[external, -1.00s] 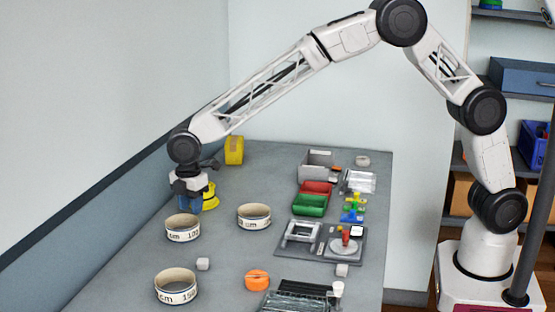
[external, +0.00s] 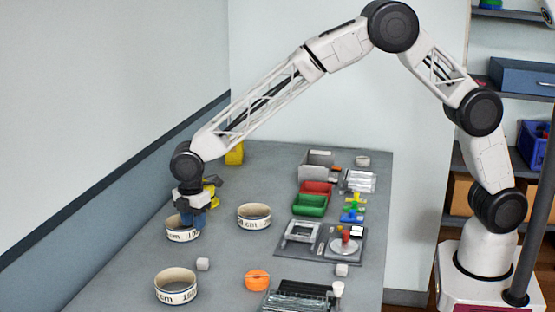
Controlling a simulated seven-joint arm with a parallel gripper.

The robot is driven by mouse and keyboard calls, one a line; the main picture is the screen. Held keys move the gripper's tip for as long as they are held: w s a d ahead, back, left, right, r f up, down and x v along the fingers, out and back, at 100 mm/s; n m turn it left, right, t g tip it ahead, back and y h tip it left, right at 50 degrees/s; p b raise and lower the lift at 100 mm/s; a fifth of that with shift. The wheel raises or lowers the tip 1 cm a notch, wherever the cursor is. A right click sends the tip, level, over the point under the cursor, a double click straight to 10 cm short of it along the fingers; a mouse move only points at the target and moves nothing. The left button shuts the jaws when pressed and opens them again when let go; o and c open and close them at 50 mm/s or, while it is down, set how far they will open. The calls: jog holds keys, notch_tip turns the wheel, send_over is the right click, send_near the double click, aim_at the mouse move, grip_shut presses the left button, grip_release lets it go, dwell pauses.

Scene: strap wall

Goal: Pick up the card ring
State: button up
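Three pale, open-topped rings with dark printed markings stand on the grey table: one (external: 182,236) at the left under my gripper, one (external: 254,218) to its right, and one (external: 176,289) nearer the front. I cannot tell which one the task calls the card ring. My gripper (external: 192,222) points down at the left ring, its blue fingertips at or just inside the ring's rim. The fingers hide part of that ring's far side. The view is too small to show whether the fingers are apart or touch the ring.
A yellow object (external: 211,190) stands just behind my gripper, and another (external: 234,153) is farther back. Red (external: 318,187) and green (external: 310,206) bins and a grey fixture stand at the right.

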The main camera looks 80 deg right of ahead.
jog(key=shift+f, duration=1.05)
jog(key=shift+c, duration=0.5)
grip_shut()
